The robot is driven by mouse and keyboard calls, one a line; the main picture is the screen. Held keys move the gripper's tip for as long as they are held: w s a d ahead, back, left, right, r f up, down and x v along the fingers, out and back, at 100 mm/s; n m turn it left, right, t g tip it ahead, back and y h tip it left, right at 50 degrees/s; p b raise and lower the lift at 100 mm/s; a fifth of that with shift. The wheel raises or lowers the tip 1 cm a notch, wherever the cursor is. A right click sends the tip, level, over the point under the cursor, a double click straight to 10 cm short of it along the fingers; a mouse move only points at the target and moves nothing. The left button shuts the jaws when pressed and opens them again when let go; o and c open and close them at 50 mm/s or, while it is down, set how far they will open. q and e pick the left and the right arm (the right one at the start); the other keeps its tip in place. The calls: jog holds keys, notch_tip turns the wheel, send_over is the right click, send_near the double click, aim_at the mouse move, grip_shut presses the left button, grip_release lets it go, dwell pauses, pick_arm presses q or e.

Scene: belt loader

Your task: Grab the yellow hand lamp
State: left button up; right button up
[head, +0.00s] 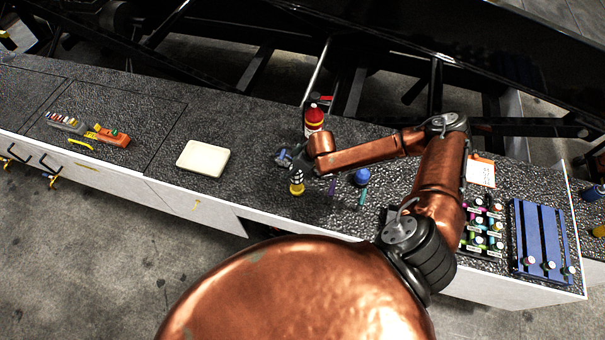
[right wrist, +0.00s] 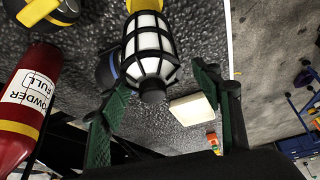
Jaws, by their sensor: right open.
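The yellow hand lamp (head: 297,184) stands on the dark speckled worktop near its front edge. In the right wrist view the lamp (right wrist: 147,48) shows a white bulb in a black cage, with part of its yellow body at the top edge. My left gripper is not in view.
A red fire extinguisher (head: 314,118) stands close behind my right gripper. A blue round object (head: 361,177) is right of the lamp. A cream block (head: 203,159) lies to the left. Bottles in a rack (head: 483,226) and a blue slatted tray (head: 541,240) are at the right.

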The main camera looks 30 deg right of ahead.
aim_at(301, 175)
jog(key=shift+g, duration=0.5)
jog(key=s, duration=0.1)
jog(key=s+d+f, duration=0.2)
jog(key=shift+s+f+p, duration=0.15)
jog(key=shift+s+p, duration=0.2)
jog(key=x, duration=0.2)
jog(key=p+x, duration=0.1)
jog(key=x, duration=0.4)
jog(key=shift+w+d+f, duration=0.15)
jog(key=shift+d+f, duration=0.1)
jog(key=shift+d, duration=0.1)
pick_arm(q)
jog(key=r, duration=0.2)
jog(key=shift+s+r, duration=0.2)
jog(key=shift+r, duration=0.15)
pick_arm(e)
jog(key=shift+c, duration=0.2)
jog(key=c, duration=1.4)
